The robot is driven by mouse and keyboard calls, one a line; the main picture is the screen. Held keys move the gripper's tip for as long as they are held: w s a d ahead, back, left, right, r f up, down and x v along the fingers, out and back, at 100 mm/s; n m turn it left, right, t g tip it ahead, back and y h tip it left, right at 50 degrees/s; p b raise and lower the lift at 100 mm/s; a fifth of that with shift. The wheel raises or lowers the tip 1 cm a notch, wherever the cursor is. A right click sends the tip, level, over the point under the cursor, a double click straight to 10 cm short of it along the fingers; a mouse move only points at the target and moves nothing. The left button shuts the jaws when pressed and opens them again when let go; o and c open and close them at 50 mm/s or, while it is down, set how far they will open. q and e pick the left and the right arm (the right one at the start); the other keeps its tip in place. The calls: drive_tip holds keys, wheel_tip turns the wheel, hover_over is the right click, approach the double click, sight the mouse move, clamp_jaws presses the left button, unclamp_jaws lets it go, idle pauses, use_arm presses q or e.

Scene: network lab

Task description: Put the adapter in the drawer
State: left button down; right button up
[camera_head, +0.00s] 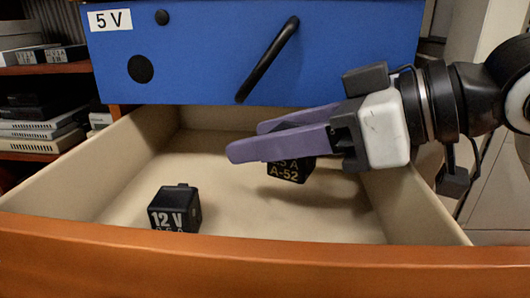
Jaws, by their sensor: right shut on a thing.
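My right gripper (244,140) reaches in from the right over the open drawer (85,184). Its purple fingers are shut on a black adapter (291,171), whose lower part shows below them with the marking "A-52". The fingers hide the upper part of its label. The adapter is inside the drawer's outline, and a shadow lies on the floor near it; I cannot tell whether it touches the floor. Another black adapter (174,209) marked "12 V" sits on the drawer floor at the front left. My left gripper is not in view.
A blue drawer front (200,50) labelled "5 V", with a black slanted handle (268,59), is above the open drawer. The orange front edge (270,262) crosses the bottom. Shelves with stacked devices (40,140) stand at the left. The drawer's middle floor is clear.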

drive_tip(key=shift+f, duration=0.15)
drive_tip(key=shift+f, duration=0.6)
drive_tip(key=o, duration=1.2)
drive_tip(key=shift+o, duration=0.2)
drive_tip(key=shift+r, duration=0.35)
drive_tip(key=v, duration=1.2)
drive_tip(key=shift+r+b, duration=0.3)
drive_tip(key=shift+b, duration=0.05)
